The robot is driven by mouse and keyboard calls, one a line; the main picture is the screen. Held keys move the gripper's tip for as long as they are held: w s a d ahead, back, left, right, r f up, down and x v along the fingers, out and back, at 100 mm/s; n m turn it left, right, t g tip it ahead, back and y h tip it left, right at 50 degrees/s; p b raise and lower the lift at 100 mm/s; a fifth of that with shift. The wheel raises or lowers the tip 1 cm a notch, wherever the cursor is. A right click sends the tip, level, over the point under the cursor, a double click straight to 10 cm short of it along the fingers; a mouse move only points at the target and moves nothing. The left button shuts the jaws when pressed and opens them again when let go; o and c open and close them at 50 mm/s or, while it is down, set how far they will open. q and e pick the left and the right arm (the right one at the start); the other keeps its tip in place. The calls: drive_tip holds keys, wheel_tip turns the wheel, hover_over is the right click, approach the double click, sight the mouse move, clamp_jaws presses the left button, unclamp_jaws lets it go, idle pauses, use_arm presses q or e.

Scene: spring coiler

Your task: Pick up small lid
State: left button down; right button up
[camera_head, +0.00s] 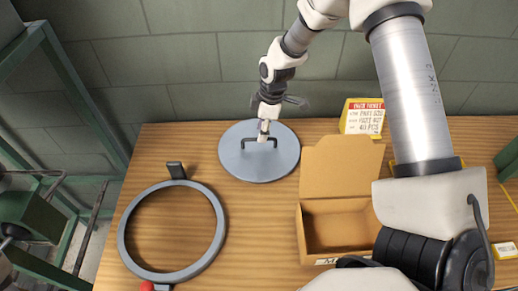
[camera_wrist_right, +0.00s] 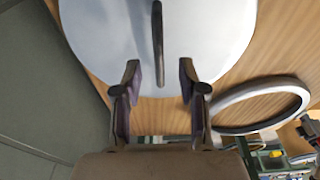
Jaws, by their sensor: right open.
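The small lid (camera_head: 240,165) is a flat grey-blue disc with a dark bar handle (camera_head: 258,141) across it, lying on the wooden table near its back edge. My right gripper (camera_head: 264,132) is over the back part of the lid, close to the handle; the head view does not show whether they touch. In the right wrist view the lid (camera_wrist_right: 205,50) fills the top, and the handle (camera_wrist_right: 158,45) runs upright in the picture. My left gripper is not in view.
A grey ring with a tab (camera_head: 216,211) lies left on the table (camera_head: 250,240); it also shows in the wrist view (camera_wrist_right: 225,101). An open cardboard box (camera_head: 340,170) stands right of the lid, with a yellow-and-white labelled box (camera_head: 362,117) behind it. A tiled wall (camera_head: 190,60) is behind.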

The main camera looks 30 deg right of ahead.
sight(259, 145)
drive_tip(key=f, duration=0.2)
drive_tip(key=a+f+p, duration=0.1)
drive_tip(key=f, duration=0.1)
drive_tip(key=shift+w, duration=0.2)
drive_tip(key=shift+w+d+f, duration=0.1)
drive_tip(key=shift+w+f, duration=0.1)
drive_tip(key=shift+f, duration=0.2)
drive_tip(key=shift+s+r, duration=0.1)
drive_tip(key=shift+s, duration=0.05)
clamp_jaws()
drive_tip(key=shift+r, duration=0.15)
